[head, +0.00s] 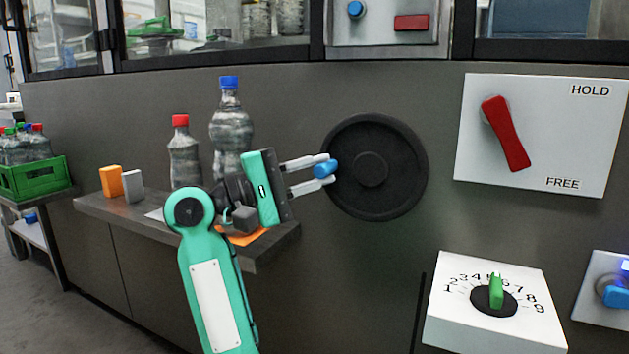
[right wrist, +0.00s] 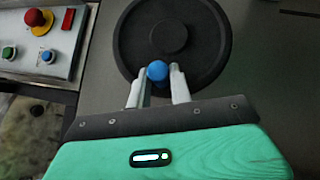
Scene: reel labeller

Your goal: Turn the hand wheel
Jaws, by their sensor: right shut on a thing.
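The hand wheel (head: 385,190) is a black disc with a raised hub, mounted on the dark machine panel. Its blue knob (head: 325,168) sits at the wheel's left rim in the head view. My right gripper (head: 322,172) is shut on the blue knob, one finger on each side of it. In the right wrist view the wheel (right wrist: 205,65) fills the top middle, and the blue knob (right wrist: 157,71) lies between the fingertips. My left gripper is not in view.
A grey shelf (head: 285,236) with bottles (head: 230,120) lies left of the wheel, behind my right arm. A red HOLD/FREE lever (head: 506,133) and a numbered dial (head: 494,296) are to the right. A panel with a red button (right wrist: 35,17) shows in the wrist view.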

